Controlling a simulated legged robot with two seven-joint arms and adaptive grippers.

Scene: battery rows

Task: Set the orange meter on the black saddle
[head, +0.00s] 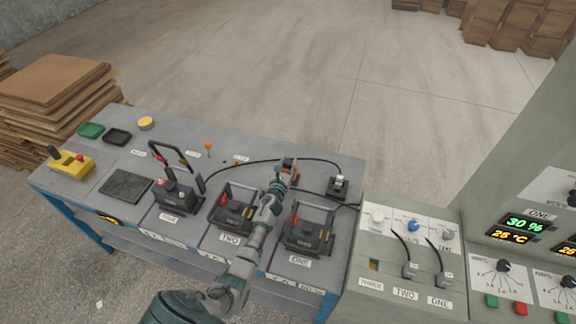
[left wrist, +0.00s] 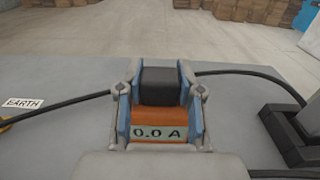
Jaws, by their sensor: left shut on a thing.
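The orange meter (left wrist: 165,117) has a black upper part and a display reading 0.0 A in the left wrist view. My left gripper (left wrist: 164,90) is shut on it, with a blue-grey finger on each side. In the head view, the gripper (head: 287,172) holds the meter above the bench, behind batteries ONE and TWO. A small black holder (head: 338,187) with a pale top part stands on the bench right of the gripper, apart from it. I cannot tell for sure whether it is the saddle. My right gripper is out of view.
Batteries ONE (head: 308,232) and TWO (head: 232,212) stand in black frames near the front edge. A third battery (head: 175,194) stands further left. A black cable (head: 262,160) arches behind the gripper. The control panel (head: 408,260) stands at the right.

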